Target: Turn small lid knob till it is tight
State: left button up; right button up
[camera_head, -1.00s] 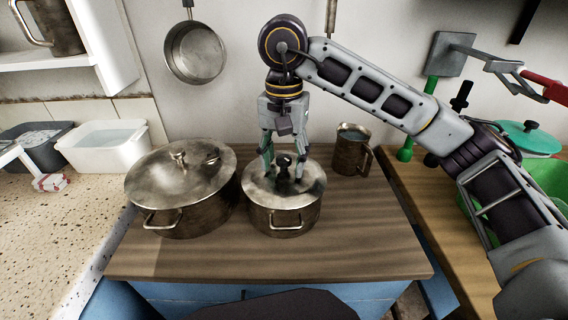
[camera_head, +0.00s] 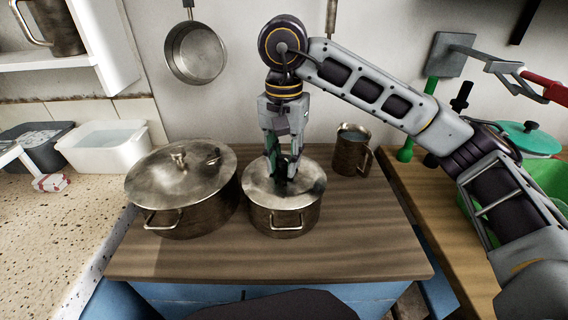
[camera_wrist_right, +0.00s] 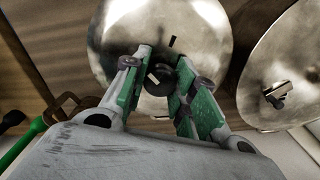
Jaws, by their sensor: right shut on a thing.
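The small pot (camera_head: 284,217) stands on the wooden worktop, with its metal lid (camera_head: 309,180) on top. My right gripper (camera_head: 284,174) points down over the lid and is shut on the dark lid knob. In the right wrist view the dark knob (camera_wrist_right: 160,80) shows between the green-padded fingers of the gripper (camera_wrist_right: 166,85), partly hidden by them. The lid (camera_wrist_right: 199,30) fills the middle of that view. My left gripper is in neither view.
A larger lidded pot (camera_head: 184,200) stands close on the left. A metal mug (camera_head: 350,152) stands behind on the right. A pan (camera_head: 194,54) hangs on the wall. The front of the wooden worktop (camera_head: 350,245) is clear.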

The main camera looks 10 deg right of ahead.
jog(key=shift+m, duration=6.2)
jog(key=o, duration=0.8)
jog(key=shift+o, duration=0.2)
